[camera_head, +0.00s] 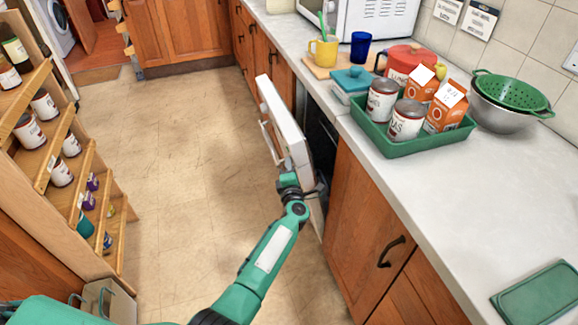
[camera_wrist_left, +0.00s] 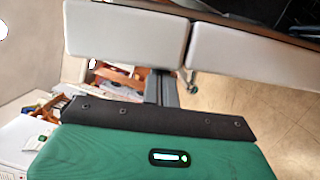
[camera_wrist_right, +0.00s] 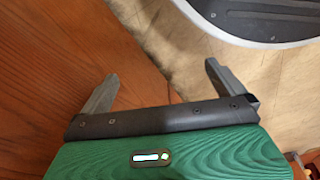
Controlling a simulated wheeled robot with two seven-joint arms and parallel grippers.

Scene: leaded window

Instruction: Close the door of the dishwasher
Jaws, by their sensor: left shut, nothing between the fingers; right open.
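The dishwasher's white door (camera_head: 287,125) stands partly open in the head view, projecting from the counter front into the aisle. A bar handle (camera_head: 269,143) runs along its outer face. The dark dishwasher opening (camera_head: 321,135) shows between door and counter. My left gripper (camera_head: 291,183) is at the door's near lower part; I cannot tell whether it touches. In the left wrist view, its fingers (camera_wrist_left: 161,87) are shut with nothing between them, close to pale panels whose identity is unclear. My right gripper (camera_wrist_right: 160,72) is open and empty in the right wrist view and is outside the head view.
A wooden cabinet (camera_head: 360,215) adjoins the dishwasher. The counter (camera_head: 510,190) above holds a green tray (camera_head: 378,142) with cans and cartons. A wooden rack (camera_head: 62,150) of cans stands at left. The floor (camera_head: 180,150) between is clear.

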